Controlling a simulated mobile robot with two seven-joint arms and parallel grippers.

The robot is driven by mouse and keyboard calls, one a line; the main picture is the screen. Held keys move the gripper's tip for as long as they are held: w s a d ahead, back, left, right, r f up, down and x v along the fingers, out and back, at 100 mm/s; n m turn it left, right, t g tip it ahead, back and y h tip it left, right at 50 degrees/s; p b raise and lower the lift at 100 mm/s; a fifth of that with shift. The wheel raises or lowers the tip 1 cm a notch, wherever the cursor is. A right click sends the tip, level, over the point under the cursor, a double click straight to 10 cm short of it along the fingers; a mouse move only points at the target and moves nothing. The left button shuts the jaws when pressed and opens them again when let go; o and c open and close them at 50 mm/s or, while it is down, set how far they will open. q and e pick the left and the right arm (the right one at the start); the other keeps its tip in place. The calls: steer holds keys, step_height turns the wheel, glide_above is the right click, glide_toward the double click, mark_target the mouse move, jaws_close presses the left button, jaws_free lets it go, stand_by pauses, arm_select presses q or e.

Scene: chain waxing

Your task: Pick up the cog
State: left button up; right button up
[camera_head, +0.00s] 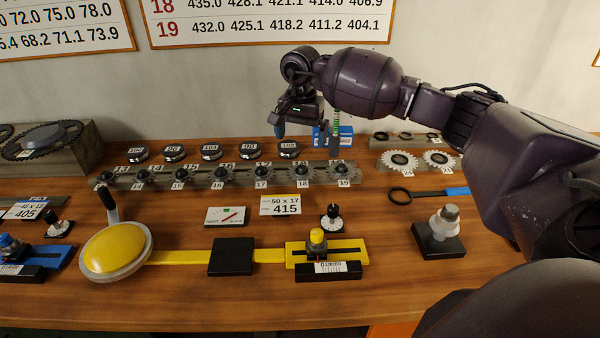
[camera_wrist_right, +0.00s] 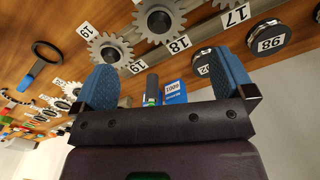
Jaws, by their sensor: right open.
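Several small grey cogs sit in a numbered row on a rail in the head view, with the cog at label 18 (camera_head: 302,172) and the cog at label 19 (camera_head: 342,169) at its right end. In the right wrist view the cog by label 19 (camera_wrist_right: 110,50) and the cog by label 18 (camera_wrist_right: 160,18) lie beyond the fingers. Two larger cogs, 24 (camera_head: 398,160) and 21 (camera_head: 438,159), lie to the right of the row. My right gripper (camera_head: 307,137) is open and empty behind the row's right end; its blue fingers also show in the wrist view (camera_wrist_right: 165,78). My left gripper is not visible.
Black round weights (camera_head: 248,152) stand behind the row. A blue box (camera_head: 345,134) is close to my right gripper. A yellow bar fixture with a round disc (camera_head: 114,250) lies in front. A black-based post (camera_head: 438,232) stands at right, near a ring-ended tool (camera_head: 401,196).

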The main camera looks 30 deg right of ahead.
glide_above(301, 168)
steer(key=f, duration=0.4)
steer(key=shift+w+d+f, duration=0.1)
steer(key=shift+w, duration=0.1)
steer(key=f, duration=0.4)
steer(key=shift+s+a+f+p, duration=0.2)
steer(key=shift+s+f+p, duration=0.05)
steer(key=shift+p, duration=0.1)
steer(key=shift+f, duration=0.35)
steer(key=shift+f, duration=0.1)
steer(key=shift+c, duration=0.3)
steer(key=c, duration=0.9)
